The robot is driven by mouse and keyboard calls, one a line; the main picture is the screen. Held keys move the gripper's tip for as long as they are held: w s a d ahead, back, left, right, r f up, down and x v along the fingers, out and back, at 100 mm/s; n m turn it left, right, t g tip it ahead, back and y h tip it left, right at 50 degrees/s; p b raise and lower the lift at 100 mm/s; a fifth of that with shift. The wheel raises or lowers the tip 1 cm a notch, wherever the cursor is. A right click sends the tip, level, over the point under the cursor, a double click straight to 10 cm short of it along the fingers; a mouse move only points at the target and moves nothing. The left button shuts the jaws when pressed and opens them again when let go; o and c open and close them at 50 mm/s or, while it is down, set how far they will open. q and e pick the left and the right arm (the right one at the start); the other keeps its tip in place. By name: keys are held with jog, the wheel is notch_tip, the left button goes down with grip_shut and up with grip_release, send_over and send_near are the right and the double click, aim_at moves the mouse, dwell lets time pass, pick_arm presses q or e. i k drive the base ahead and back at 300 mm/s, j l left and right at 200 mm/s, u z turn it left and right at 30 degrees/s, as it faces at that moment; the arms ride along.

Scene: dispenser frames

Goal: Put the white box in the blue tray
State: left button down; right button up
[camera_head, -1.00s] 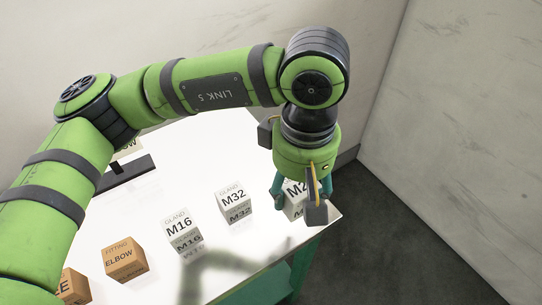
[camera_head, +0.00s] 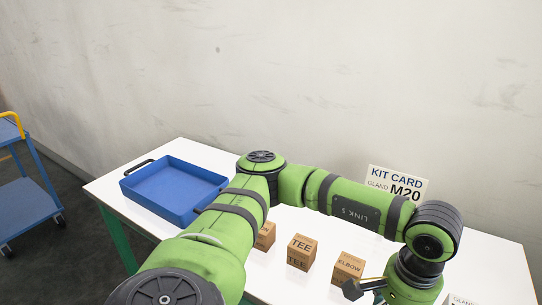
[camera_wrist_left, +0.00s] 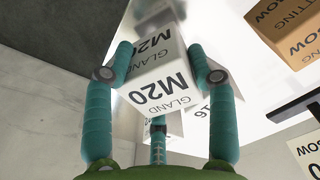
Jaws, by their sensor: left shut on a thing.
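The white box (camera_wrist_left: 156,75), marked "GLAND M20", is held between the teal fingers of my left gripper (camera_wrist_left: 162,70) in the left wrist view. The gripper is shut on it. In the head view my left wrist is at the lower right, and its fingertips and the held box are below the picture. The blue tray (camera_head: 172,190) lies at the left end of the white table, well to the left of the gripper. It looks empty where I see it. My right gripper is not in view.
Brown boxes, TEE (camera_head: 301,252) and ELBOW (camera_head: 348,268), stand on the white table (camera_head: 205,155) between the tray and gripper. Another brown box (camera_head: 265,236) is partly behind my arm. A kit card (camera_head: 398,184) reads M20. A blue trolley (camera_head: 25,205) stands at left.

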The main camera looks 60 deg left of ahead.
aim_at(191, 200)
jog(key=u, duration=0.4)
jog(key=j+u, duration=0.15)
jog(key=u, duration=0.6)
jog(key=j+u, duration=0.1)
jog(key=u, duration=0.25)
